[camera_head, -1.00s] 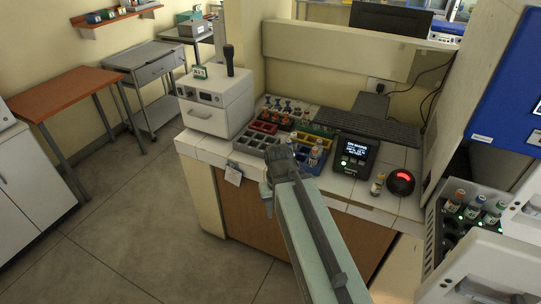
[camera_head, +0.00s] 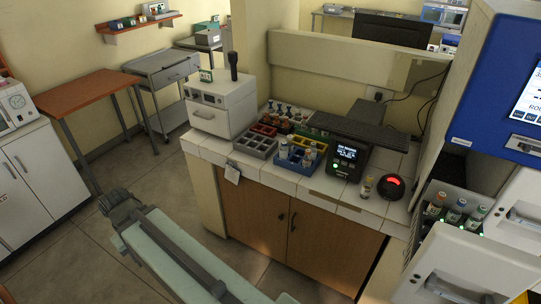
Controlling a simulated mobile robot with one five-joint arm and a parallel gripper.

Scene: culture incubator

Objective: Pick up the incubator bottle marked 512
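My gripper (camera_head: 114,199) is at the left, over the floor and far from the drawer. I see it from behind; its fingertips are not clear, and I see nothing held in it.
The white counter (camera_head: 335,199) holds a small bottle (camera_head: 367,188), a red-lit round device (camera_head: 390,187), a display unit (camera_head: 347,157), and coloured racks, including a blue one (camera_head: 300,157). White incubator doors (camera_head: 470,265) stand at the lower right. The floor at left is clear.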

